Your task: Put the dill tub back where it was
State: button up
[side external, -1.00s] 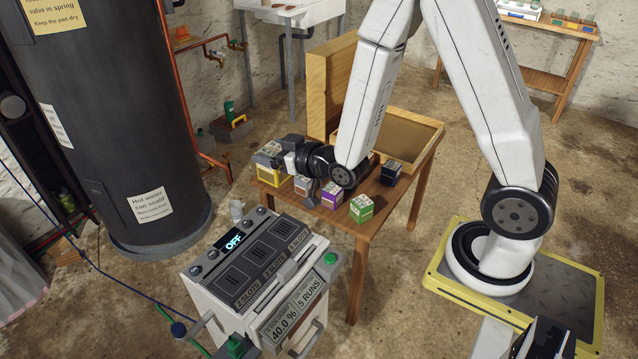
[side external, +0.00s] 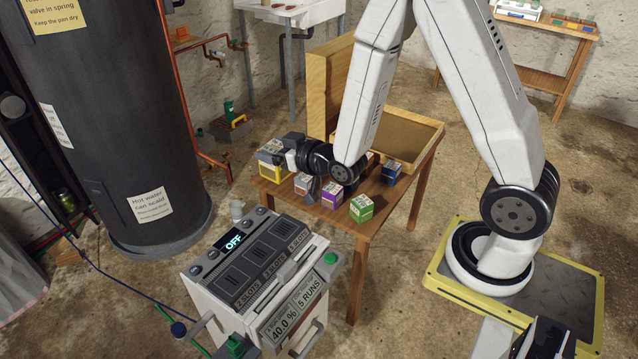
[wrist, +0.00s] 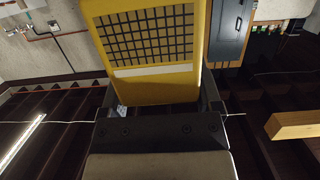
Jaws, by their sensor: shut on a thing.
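A yellow tub (side external: 271,163) with a pale printed top is at the far left corner of the wooden table (side external: 385,218). My gripper (side external: 286,160) is shut on it from the right. In the wrist view the yellow tub (wrist: 150,82) shows a black grid and a white stripe, and sits between the two fingers of my gripper (wrist: 158,96). Whether its bottom touches the table is not clear. Labels are too small to read, so I cannot tell which is dill.
A machine with an OFF display (side external: 236,241) stands in front of the table. A dark tank (side external: 110,110) is at left.

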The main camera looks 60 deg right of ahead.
jog(key=w+d+f+m+h, duration=0.1)
jog(key=w+d+f+h, duration=0.1)
jog(key=d+f, duration=0.65)
jog(key=w+d+f+m+h, duration=0.1)
jog(key=d+f, duration=0.2)
jog(key=d, duration=1.1)
jog(key=s+d+f+m+h, duration=0.1)
jog(key=s+d+f, duration=0.4)
jog(key=d+f, duration=0.2)
jog(key=s+d+f+m+g+h, duration=0.1)
jog(key=s+d+f, duration=0.5)
jog(key=d, duration=0.3)
jog(key=shift+s+d+f+h, duration=0.2)
jog(key=shift+s+f+h, duration=0.05)
jog(key=shift+f+h, duration=0.15)
jog(key=shift+f, duration=0.15)
jog(key=shift+f, duration=3.15)
jog(key=shift+f, duration=0.25)
